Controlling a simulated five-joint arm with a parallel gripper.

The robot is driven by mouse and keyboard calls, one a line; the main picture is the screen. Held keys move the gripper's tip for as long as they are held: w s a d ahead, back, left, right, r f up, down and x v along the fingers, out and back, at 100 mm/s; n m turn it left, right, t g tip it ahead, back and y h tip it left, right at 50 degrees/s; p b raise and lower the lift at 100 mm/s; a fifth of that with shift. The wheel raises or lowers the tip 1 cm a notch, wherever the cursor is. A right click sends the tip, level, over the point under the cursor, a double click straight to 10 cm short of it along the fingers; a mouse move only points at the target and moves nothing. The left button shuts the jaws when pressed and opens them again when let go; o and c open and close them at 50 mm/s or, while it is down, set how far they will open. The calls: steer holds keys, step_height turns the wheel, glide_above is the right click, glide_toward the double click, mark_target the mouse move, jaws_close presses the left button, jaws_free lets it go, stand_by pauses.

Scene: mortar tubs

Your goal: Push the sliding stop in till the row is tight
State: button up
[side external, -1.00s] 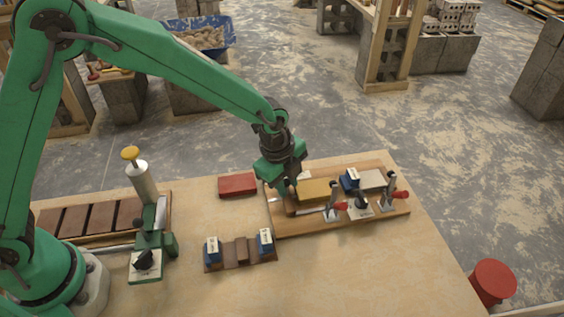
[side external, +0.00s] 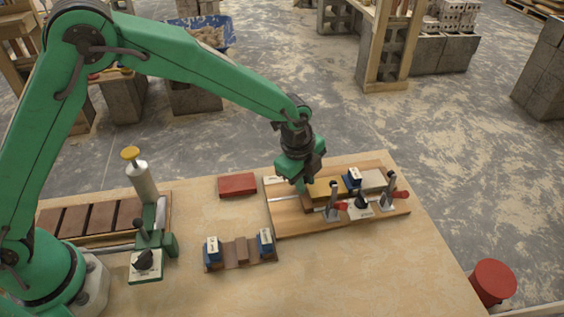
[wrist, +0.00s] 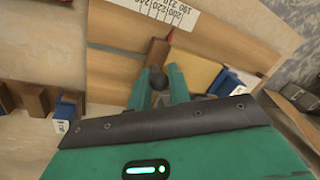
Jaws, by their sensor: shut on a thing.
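The sliding stop is a brown wooden block (side external: 307,202) with a dark knob (wrist: 158,81). My gripper (side external: 300,187) is shut on it; in the wrist view the green fingers (wrist: 158,88) stand either side of the knob. A printed scale (wrist: 165,10) shows in the wrist view.
Red-handled clamps (side external: 341,206) stand at the board's front edge. A red block (side external: 237,184) lies left of the board. A small rack with blue pieces (side external: 240,252) is nearer the front. A green lever fixture (side external: 147,255) stands near my base. Bare tabletop lies front right.

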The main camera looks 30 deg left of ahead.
steer(key=o, duration=0.8)
steer(key=shift+r, duration=0.1)
steer(key=r, duration=0.5)
steer(key=s+r, duration=0.1)
steer(key=r, duration=0.1)
steer(key=shift+s+a+r, duration=0.1)
steer(key=shift+a+r, duration=0.15)
steer(key=shift+a, duration=0.05)
steer(key=shift+a+r, duration=0.1)
